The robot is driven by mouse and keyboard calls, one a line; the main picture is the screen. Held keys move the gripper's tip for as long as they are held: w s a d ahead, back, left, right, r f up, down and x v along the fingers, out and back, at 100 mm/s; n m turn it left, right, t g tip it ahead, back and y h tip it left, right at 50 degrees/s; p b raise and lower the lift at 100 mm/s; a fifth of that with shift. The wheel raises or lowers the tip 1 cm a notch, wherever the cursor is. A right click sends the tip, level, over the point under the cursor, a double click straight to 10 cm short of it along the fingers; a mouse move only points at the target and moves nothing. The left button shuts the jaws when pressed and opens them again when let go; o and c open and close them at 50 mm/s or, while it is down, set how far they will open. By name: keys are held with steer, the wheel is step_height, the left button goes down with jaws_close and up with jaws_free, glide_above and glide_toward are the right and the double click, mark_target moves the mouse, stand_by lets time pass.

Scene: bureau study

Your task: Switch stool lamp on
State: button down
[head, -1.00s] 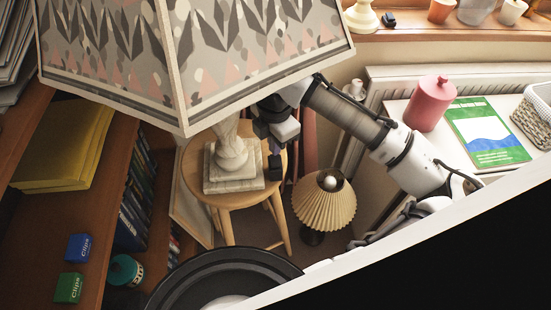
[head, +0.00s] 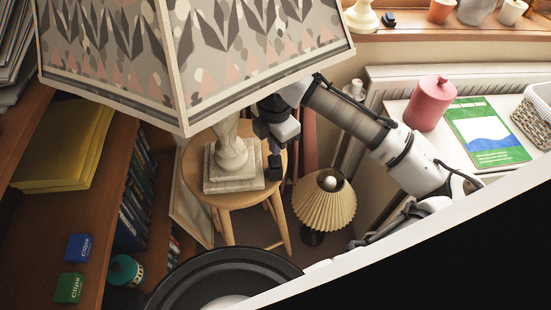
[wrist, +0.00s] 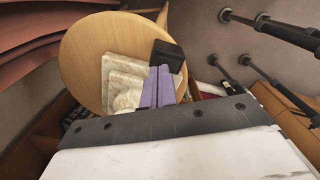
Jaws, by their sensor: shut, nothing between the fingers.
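The stool lamp has a large patterned shade (head: 220,55) and a stepped square marble base (head: 232,180). It stands upright on a round wooden stool (head: 240,200). In the wrist view the base (wrist: 120,75) is beside my fingers on the stool top (wrist: 85,60). My gripper (head: 274,160) is shut and empty, pointing down just right of the base. Its purple fingers (wrist: 158,84) are together. The shade shows no clear glow.
A bookshelf with yellow folders (head: 70,150) stands at the left. A small lamp with a pleated shade (head: 323,203) stands right of the stool. A pink canister (head: 431,103) and a green book (head: 485,134) lie on the white surface at the right.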

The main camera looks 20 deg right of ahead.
steer(key=shift+f+b, duration=0.7)
steer(key=shift+f, duration=0.3)
stand_by(0.3)
steer(key=shift+r, duration=0.1)
step_height(320, 180, up, 7)
steer(key=p, duration=0.6)
stand_by(0.8)
